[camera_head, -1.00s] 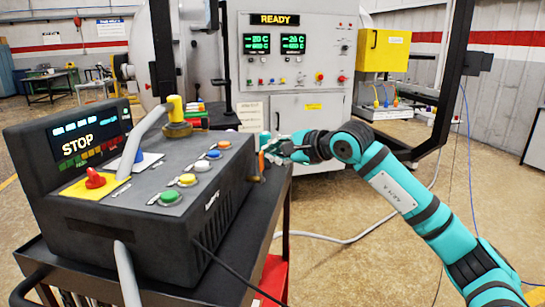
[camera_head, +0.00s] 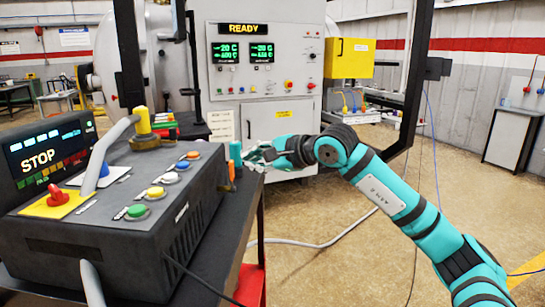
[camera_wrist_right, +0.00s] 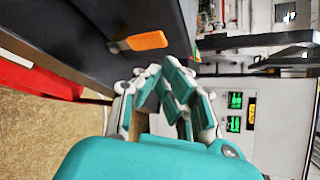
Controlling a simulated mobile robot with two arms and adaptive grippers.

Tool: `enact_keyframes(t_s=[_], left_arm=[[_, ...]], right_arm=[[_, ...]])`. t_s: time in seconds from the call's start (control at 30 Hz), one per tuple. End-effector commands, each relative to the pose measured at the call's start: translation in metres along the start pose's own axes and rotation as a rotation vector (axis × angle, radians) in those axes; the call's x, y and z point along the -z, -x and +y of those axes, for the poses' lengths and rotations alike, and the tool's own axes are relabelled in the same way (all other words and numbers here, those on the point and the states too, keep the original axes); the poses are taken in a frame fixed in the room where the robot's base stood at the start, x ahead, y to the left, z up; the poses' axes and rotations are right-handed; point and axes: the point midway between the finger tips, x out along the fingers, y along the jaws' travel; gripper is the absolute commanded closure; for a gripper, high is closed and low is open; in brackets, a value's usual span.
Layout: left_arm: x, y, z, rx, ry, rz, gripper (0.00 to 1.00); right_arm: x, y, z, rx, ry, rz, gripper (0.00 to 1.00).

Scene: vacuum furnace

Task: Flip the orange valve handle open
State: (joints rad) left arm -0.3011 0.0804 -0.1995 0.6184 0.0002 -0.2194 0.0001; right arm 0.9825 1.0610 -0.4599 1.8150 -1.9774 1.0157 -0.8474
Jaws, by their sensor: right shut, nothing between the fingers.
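The orange valve handle (camera_head: 232,171) shows as a small upright strip at the right side of the dark control box in the head view. In the right wrist view the orange handle (camera_wrist_right: 147,41) sticks out from the dark box side, its narrow end at a small grey fitting. My right gripper (camera_head: 250,157) is just right of the handle in the head view. In the wrist view its fingertips (camera_wrist_right: 158,78) are drawn together, empty, below the handle in the picture, with a visible gap to it. My left gripper is not in view.
The control box (camera_head: 190,215) with coloured buttons, a red knob (camera_head: 57,194) and a STOP screen (camera_head: 48,155) stands on a dark cart. A grey furnace cabinet (camera_head: 280,120) reading READY stands behind. A yellow box (camera_head: 349,58) hangs right of it. Floor at right is open.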

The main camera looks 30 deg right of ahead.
Motion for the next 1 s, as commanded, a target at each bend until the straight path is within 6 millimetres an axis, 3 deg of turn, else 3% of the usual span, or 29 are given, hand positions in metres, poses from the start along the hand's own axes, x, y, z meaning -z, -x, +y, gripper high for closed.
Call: enact_keyframes(t_s=[0.2, 0.4, 1.0], left_arm=[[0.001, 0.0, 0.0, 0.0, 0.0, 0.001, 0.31], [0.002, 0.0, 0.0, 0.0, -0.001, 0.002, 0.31], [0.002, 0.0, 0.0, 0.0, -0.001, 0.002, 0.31]], right_arm=[[0.002, 0.049, 0.0, 0.001, 0.002, 0.006, 1.0], [0.002, 0.076, 0.0, 0.0, 0.0, 0.003, 1.0], [0.0, 0.083, 0.0, 0.0, 0.0, 0.0, 1.0]])
